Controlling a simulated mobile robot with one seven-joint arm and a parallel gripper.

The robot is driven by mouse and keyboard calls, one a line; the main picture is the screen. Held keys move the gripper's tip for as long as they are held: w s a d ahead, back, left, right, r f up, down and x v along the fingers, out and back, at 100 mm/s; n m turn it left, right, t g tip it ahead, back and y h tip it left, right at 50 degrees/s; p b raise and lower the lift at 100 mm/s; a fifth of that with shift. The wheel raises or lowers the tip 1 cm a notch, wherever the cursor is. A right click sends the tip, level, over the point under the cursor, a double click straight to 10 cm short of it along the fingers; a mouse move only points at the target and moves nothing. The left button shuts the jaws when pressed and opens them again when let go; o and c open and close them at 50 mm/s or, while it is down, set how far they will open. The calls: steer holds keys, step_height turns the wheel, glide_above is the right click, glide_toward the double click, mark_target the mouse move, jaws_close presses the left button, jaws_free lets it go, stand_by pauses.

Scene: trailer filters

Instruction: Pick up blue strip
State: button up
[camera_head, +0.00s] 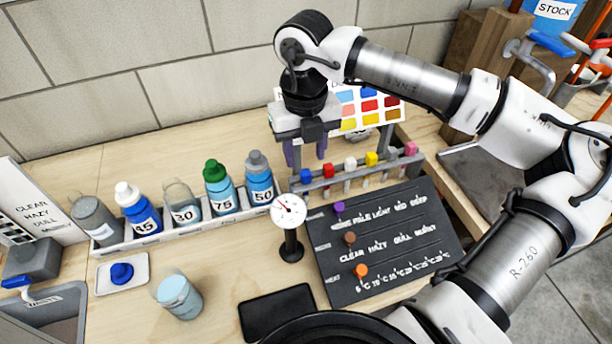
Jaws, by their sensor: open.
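The blue strip (306,176) stands upright with its blue top showing at the left end of a grey rack (340,178). A red-topped strip (328,170) stands just to its right. My gripper (307,160) points down over the left end of the rack, with its two purple fingers apart and nothing seen between them. In the picture the fingertips are just above and to either side of the blue top. I cannot tell whether they touch it or how far above it they are.
White, yellow and pink-topped strips (371,159) fill the rack's right part. A colour chart (378,108) stands behind. A round gauge (290,210) and a black slate (385,245) are in front. A tray of bottles (170,236) stands left.

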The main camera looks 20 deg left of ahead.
mark_target(306, 172)
steer(key=shift+w+f+p, duration=0.2)
steer(key=shift+f+p, duration=0.9)
steer(key=shift+f, duration=1.7)
steer(key=shift+c, duration=0.2)
jaws_close()
